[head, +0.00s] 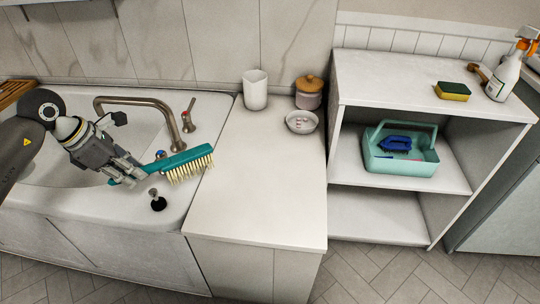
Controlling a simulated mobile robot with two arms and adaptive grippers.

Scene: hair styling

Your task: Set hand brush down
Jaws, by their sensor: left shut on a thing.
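A teal hand brush (184,160) with pale bristles is held above the right part of the sink, bristles facing down. My left gripper (132,176) is shut on the handle end of the brush. The brush head reaches toward the sink's right rim, near the white counter (262,190). My right gripper is not in view.
A white cup (255,90), a lidded jar (309,93) and a small bowl (302,121) stand at the counter's back. The faucet (150,108) is behind the gripper. Right, shelves hold a teal caddy (401,163), sponge (453,91) and spray bottle (506,76). The counter's front is clear.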

